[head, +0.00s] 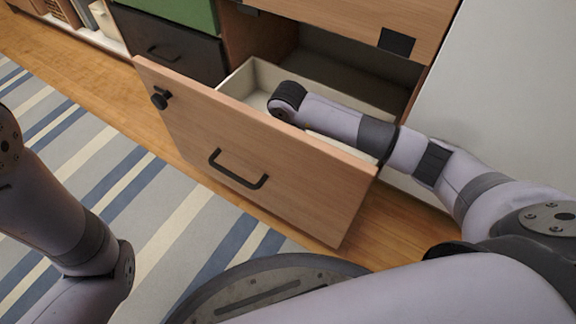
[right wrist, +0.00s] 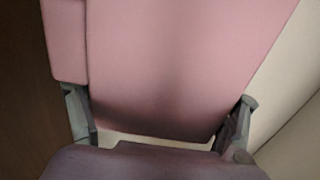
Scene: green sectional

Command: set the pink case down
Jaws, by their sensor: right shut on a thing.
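The pink case (right wrist: 175,65) fills most of the right wrist view. My right gripper (right wrist: 160,120) is shut on it, with one finger at each side of its near edge. In the head view my right arm reaches over the front of an open wooden drawer (head: 250,165) and down into it. The right gripper and the case are hidden there behind the drawer front and my wrist. My left arm shows at the left of the head view, but its gripper is out of view.
The drawer's pale inside wall (head: 257,80) shows behind the front panel. A dark closed drawer (head: 165,45) is to its left, and a pale panel (head: 505,90) stands at the right. A striped rug (head: 110,150) covers the floor in front.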

